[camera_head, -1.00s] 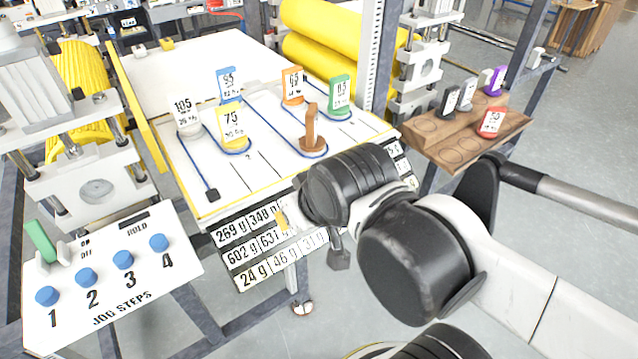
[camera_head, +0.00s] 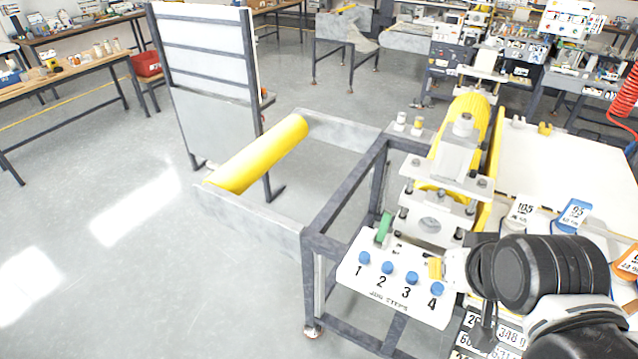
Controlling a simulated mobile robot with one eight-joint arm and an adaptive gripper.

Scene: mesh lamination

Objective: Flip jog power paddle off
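The jog power paddle (camera_head: 384,227) is a green lever at the back left of the white jog panel (camera_head: 356,245). It stands up from the panel with its top tilted away toward the rollers. The ON and OFF labels beside it are too small to read now. My gripper (camera_head: 462,304) is at the panel's right edge, to the right of the paddle and apart from it. Its yellow-tipped finger is over the panel near knob 4, and a dark finger hangs lower, with a gap between them. It looks open and empty.
Several blue knobs, numbered from 1 on the left, line the panel; knob 1 (camera_head: 364,258) is nearest the paddle. A metal roller block (camera_head: 430,222) stands just behind the panel. A yellow roll (camera_head: 258,155) lies left on the frame. Open floor lies at left.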

